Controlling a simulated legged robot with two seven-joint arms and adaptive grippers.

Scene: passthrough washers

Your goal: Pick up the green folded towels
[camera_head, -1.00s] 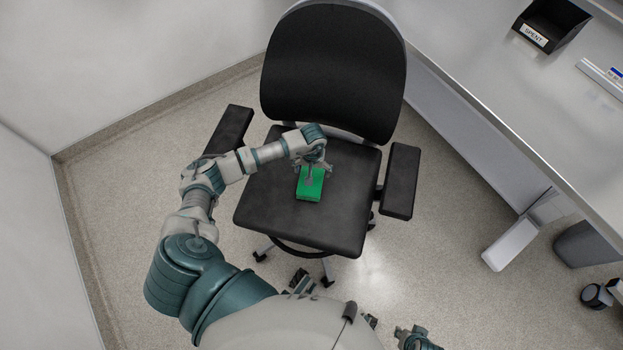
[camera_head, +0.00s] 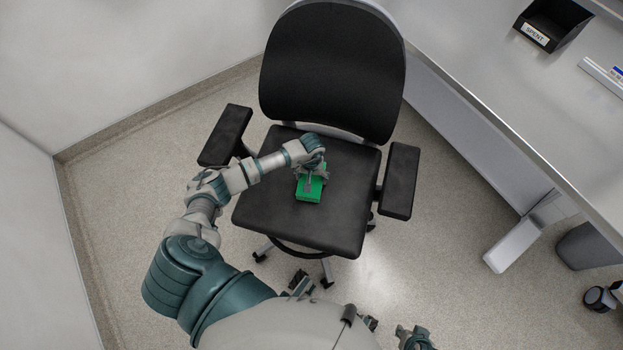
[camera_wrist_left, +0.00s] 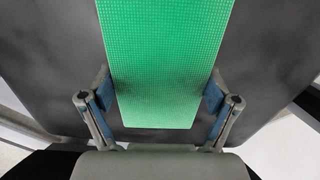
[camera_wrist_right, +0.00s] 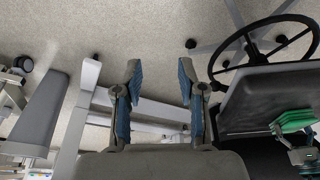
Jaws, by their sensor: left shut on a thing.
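The green folded towels (camera_head: 309,191) form a small block on the black chair seat (camera_head: 338,215). My left gripper (camera_head: 311,178) comes down over them from above. In the left wrist view the towels (camera_wrist_left: 165,70) lie between the two fingers of my left gripper (camera_wrist_left: 158,95), which is shut on their sides. In the right wrist view the towels show at the right edge (camera_wrist_right: 295,121). My right gripper (camera_wrist_right: 160,75) is open and empty, with its two fingers apart. In the head view only part of it shows at the bottom edge.
The chair has a tall backrest (camera_head: 333,70) and two armrests, left (camera_head: 225,135) and right (camera_head: 401,180). A grey desk (camera_head: 500,90) with a black bin labelled SPENT (camera_head: 552,24) stands at right. A grey waste bin (camera_head: 585,246) is below it. Walls close off the left.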

